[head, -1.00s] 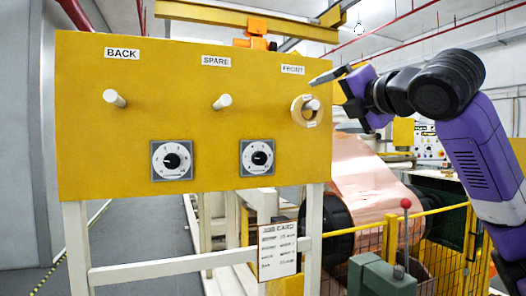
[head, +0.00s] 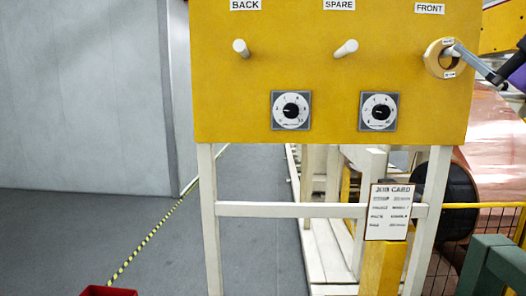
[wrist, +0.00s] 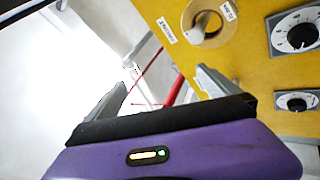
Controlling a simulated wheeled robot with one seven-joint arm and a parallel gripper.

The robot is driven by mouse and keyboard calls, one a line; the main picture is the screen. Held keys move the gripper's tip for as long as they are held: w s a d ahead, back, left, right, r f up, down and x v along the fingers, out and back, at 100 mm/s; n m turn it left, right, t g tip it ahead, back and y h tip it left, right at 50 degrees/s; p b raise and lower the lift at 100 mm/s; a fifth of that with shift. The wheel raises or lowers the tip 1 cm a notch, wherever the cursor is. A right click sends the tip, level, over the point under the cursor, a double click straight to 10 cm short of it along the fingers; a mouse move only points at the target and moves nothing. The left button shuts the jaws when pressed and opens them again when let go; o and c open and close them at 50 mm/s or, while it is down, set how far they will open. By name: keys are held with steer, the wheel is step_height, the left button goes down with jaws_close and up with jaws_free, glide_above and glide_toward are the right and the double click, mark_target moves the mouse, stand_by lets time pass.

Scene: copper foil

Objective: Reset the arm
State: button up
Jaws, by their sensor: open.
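My gripper (wrist: 160,92) is open in the wrist view, with nothing between its two grey fingers. In the head view only part of my gripper (head: 478,68) shows at the right edge, and one finger overlaps the peg area under the FRONT label. A tan ring (head: 436,58) with small labels hangs around the FRONT peg. The ring also shows in the wrist view (wrist: 188,22), beyond the fingers and apart from them. Most of my arm is outside the head view.
A yellow panel (head: 290,65) carries a bare BACK peg (head: 241,48), a bare SPARE peg (head: 346,48) and two dials. A job card (head: 389,212) hangs below. Copper foil (head: 495,130) and a yellow rail stand at right. Grey floor (head: 70,235) is open at left, with a red box (head: 108,291).

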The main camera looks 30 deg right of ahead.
steer(key=a+f+m+g+h, duration=0.15)
steer(key=a+f+m, duration=0.35)
steer(key=f, duration=0.8)
steer(key=w+a+f+m+g+h, duration=0.1)
steer(key=a+f+m+h, duration=0.15)
steer(key=f+m, duration=0.75)
steer(key=a+f+m+g+h, duration=0.1)
steer(key=a+f+m, duration=0.3)
steer(key=f, duration=1.2)
steer(key=s+a+f+n+y+b, duration=0.1)
steer(key=s+a+f+n+y, duration=0.4)
steer(key=a+f, duration=1)
steer(key=s+a+f+n+g+y, duration=0.1)
steer(key=s+a+f+y, duration=0.3)
steer(key=s, duration=0.4)
steer(key=s+a+f+n+g+y, duration=0.2)
steer(key=s+a+f+g+y, duration=0.2)
steer(key=s+f, duration=0.3)
steer(key=shift+s+a+y, duration=0.3)
steer(key=shift+s+a, duration=0.4)
steer(key=shift+s, duration=0.05)
